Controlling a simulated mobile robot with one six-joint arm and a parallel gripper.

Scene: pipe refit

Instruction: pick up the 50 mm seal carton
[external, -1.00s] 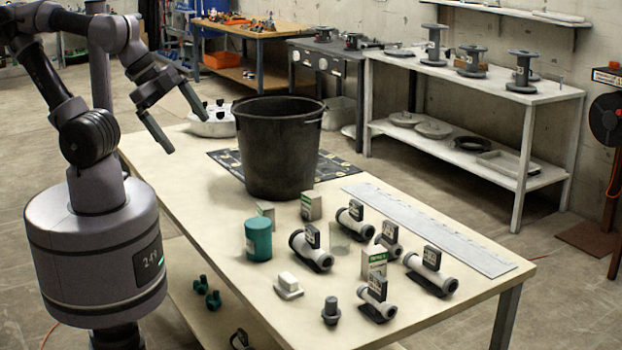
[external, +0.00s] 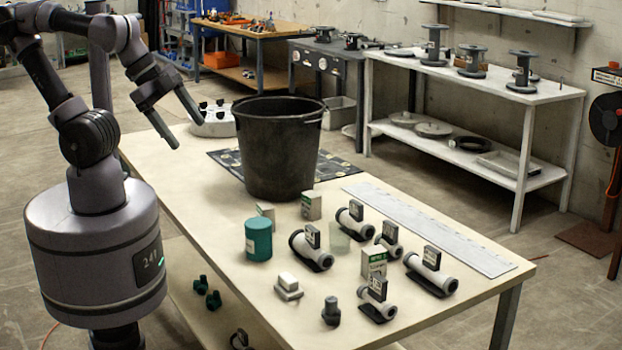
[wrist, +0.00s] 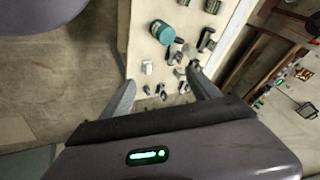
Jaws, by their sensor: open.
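Several small cartons stand on the workbench in the external view. One pale carton with a green band (external: 373,262) stands among the pipe fittings. A grey-sided carton (external: 311,206) stands near the black bucket, and another pale carton (external: 265,212) is partly hidden behind the teal canister. Their size print is too small to read, so I cannot tell which is the 50 mm one. My gripper (external: 190,133) is open and empty, high over the left end of the bench, well apart from the cartons. In the wrist view, my gripper's fingers (wrist: 161,78) are spread.
A teal canister (external: 258,240), several pipe fittings (external: 311,248) with tags, a white block (external: 288,287) and a dark plug (external: 331,311) crowd the bench's right half.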

